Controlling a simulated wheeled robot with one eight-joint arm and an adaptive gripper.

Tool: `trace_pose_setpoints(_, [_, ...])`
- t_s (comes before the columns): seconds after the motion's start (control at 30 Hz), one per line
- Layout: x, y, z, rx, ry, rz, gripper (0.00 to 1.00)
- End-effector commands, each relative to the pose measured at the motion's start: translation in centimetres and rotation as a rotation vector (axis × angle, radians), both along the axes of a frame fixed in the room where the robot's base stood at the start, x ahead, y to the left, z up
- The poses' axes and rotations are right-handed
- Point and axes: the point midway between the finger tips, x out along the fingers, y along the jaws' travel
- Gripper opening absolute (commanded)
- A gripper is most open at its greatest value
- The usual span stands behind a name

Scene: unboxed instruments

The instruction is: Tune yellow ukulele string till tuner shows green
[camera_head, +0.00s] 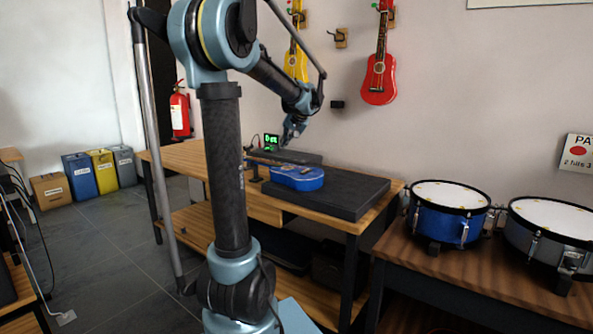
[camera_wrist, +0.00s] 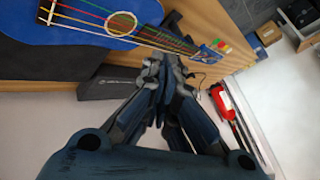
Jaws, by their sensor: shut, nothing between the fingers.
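A blue ukulele (camera_head: 297,177) lies flat on a dark mat (camera_head: 345,192) on the wooden workbench. In the wrist view its blue body (camera_wrist: 60,22) fills the upper left, and coloured strings, one of them yellow, run right to the headstock (camera_wrist: 212,50) with small coloured pegs (camera_wrist: 224,43). A tuner with a lit green display (camera_head: 271,142) stands behind the ukulele; its text is too small to read surely. My gripper (camera_head: 291,135) is shut and empty, above the bench near the tuner. In the wrist view my gripper (camera_wrist: 166,68) appears in front of the neck, left of the headstock.
A yellow ukulele (camera_head: 296,62) and a red ukulele (camera_head: 379,75) hang on the wall. A dark case (camera_wrist: 105,84) lies at the bench's back. A blue drum (camera_head: 445,214) and a grey drum (camera_head: 553,238) stand on the right table. Bins and a fire extinguisher (camera_head: 180,112) are at left.

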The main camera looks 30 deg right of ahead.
Motion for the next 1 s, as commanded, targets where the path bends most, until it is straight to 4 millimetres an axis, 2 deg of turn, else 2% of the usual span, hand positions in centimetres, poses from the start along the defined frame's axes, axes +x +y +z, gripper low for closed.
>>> trace_pose_setpoints(0.03, [0.0,-2.1,0.2,0.003,-0.013,-0.024,0.0])
trace_pose_setpoints(0.1, [0.0,-4.2,0.5,0.004,-0.032,-0.046,0.0])
trace_pose_setpoints(0.2, [0.0,-6.2,0.7,0.005,-0.048,-0.066,0.0])
trace_pose_setpoints(0.3, [-0.1,-7.1,0.8,0.006,-0.057,-0.077,0.0])
trace_pose_setpoints(0.73, [-0.1,-7.2,0.6,0.005,-0.058,-0.077,0.0])
trace_pose_setpoints(1.0, [-0.1,-7.1,-1.7,0.005,-0.058,-0.077,0.0])
